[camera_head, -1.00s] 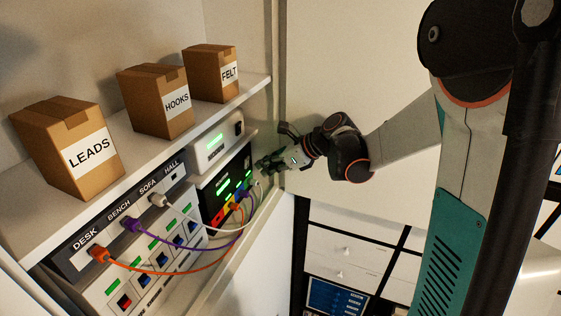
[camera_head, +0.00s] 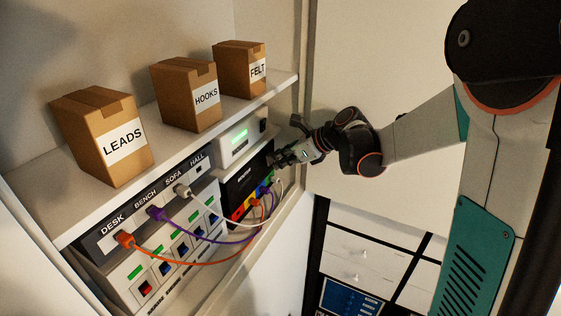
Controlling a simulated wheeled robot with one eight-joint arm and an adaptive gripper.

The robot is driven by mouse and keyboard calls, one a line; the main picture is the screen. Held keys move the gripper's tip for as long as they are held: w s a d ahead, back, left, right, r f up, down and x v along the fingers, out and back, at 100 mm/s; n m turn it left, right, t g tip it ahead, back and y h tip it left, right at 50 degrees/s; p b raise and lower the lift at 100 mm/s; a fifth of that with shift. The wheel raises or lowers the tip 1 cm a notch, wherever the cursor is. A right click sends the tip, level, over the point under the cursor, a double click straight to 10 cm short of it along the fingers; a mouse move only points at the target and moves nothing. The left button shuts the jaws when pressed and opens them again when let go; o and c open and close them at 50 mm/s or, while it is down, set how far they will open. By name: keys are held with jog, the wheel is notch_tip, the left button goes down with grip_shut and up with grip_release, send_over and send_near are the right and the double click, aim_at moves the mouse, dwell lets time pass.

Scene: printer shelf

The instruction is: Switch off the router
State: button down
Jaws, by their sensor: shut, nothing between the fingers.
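The router looks to be the black box (camera_head: 240,186) on the lower shelf, under a white unit. Its front shows no lit green lights. Coloured plugs sit along its lower front, with orange, purple and white cables. My gripper (camera_head: 273,158) is shut and empty at the router's upper right end, very close to it. I cannot tell whether the fingertips touch it. Any switch on the router there is hidden or too small to make out.
The white unit (camera_head: 238,141) shows a green light. A grey panel (camera_head: 140,208) marked DESK, BENCH, SOFA and HALL takes cables, above a white switch strip (camera_head: 138,287). Boxes LEADS (camera_head: 92,150), HOOKS (camera_head: 180,110) and FELT (camera_head: 235,75) stand on the upper shelf.

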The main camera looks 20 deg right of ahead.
jog(key=shift+r, duration=0.2)
jog(key=shift+r+p, duration=0.35)
jog(key=shift+r, duration=0.3)
jog(key=b+v, duration=0.1)
jog(key=v, duration=1.2)
jog(key=shift+b, duration=0.35)
jog(key=shift+s+d+r, duration=0.1)
